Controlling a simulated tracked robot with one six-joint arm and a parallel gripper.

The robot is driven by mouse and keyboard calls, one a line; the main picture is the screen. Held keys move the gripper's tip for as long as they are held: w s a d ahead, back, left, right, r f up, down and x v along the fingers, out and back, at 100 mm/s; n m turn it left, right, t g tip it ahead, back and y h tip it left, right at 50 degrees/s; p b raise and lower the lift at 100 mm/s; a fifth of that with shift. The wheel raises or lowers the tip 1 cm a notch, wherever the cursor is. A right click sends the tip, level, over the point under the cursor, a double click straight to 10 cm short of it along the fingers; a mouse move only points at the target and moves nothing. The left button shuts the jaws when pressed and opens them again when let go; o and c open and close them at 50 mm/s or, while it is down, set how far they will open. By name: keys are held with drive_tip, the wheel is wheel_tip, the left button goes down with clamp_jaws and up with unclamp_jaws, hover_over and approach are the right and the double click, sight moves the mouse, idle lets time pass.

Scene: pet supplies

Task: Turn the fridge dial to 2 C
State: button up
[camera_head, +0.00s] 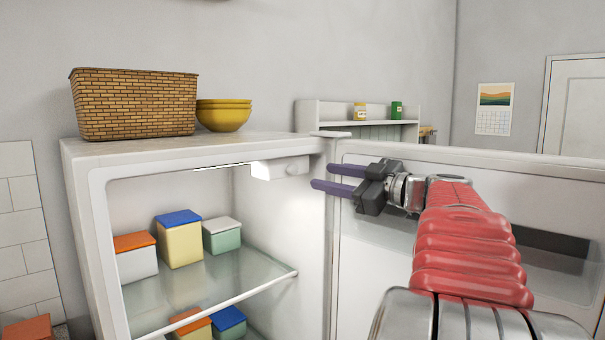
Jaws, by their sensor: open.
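The fridge (88,165) stands open at the left, its door (480,157) swung out to the right behind my arm. A white housing (275,170) with a small round dial (292,169) sits at the top right of the fridge interior. The markings on the dial are too small to read. My gripper (322,177) is open and empty, with its two purple fingers pointing left toward the dial. The fingertips appear a short way right of the housing, apart from it in the picture. The depth gap between them is hard to judge.
Lidded containers (180,245) stand on the glass shelf (255,275), with more below. A woven basket (135,105) and yellow bowls (223,117) sit on top of the fridge. The space above the shelf's right side is clear. A wall shelf (308,115) is behind.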

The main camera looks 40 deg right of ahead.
sight(295, 171)
drive_tip(key=w, duration=0.6)
drive_tip(key=w+a, duration=0.1)
drive_tip(key=w, duration=0.1)
drive_tip(key=shift+w, duration=0.4)
drive_tip(key=shift+c, duration=0.2)
clamp_jaws()
drive_tip(key=shift+m, duration=0.8)
drive_tip(key=shift+o, duration=0.2)
unclamp_jaws()
